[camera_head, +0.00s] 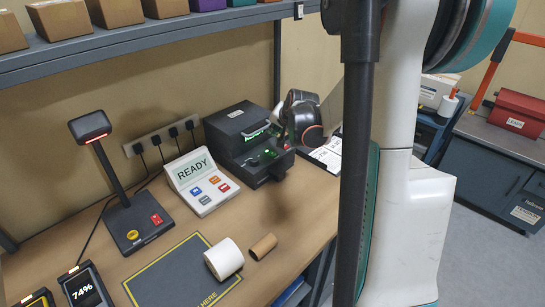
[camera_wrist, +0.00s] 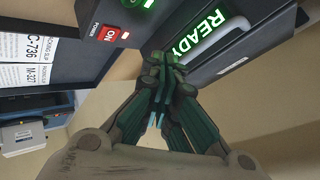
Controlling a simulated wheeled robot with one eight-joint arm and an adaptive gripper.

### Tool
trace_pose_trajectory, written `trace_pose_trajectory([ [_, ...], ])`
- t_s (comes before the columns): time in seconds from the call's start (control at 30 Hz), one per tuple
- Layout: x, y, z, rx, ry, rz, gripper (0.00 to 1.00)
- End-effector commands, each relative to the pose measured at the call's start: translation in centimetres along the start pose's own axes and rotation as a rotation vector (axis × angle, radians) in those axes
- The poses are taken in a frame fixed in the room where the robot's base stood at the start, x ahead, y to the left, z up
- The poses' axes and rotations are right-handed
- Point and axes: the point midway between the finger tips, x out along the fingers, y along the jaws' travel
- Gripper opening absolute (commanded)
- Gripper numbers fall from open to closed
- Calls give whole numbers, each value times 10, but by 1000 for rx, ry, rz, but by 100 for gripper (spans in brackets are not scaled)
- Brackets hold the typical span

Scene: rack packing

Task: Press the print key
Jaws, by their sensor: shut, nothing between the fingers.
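A black printer (camera_head: 243,143) stands on the bench against the wall, with green lit spots on its front. In the wrist view its front shows a green READY display (camera_wrist: 203,33), a red ON power switch (camera_wrist: 111,31) and part of a green lit spot (camera_wrist: 148,3) cut off at the top edge. My gripper (camera_wrist: 160,62) is shut and empty, its tips in front of the printer near the READY display; contact cannot be told. A white console (camera_head: 201,183) left of the printer has a READY screen and several coloured keys. No key label reads as print.
A black scanner stand (camera_head: 122,190), a dark mat (camera_head: 183,272), a white roll (camera_head: 223,259) and a cardboard tube (camera_head: 263,246) are on the bench. A shelf (camera_head: 150,36) with boxes hangs above. Printed slips (camera_head: 328,154) lie right of the printer.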

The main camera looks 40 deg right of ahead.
Motion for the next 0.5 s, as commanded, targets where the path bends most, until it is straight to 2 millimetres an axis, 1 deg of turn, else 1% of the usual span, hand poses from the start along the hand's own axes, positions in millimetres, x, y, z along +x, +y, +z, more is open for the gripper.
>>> trace_pose_trajectory([
  [0.03,7,5,5,0,0,0,0],
  [0.3,33,24,24,0,0,0,0],
  [0.5,44,32,32,0,0,0,0],
])
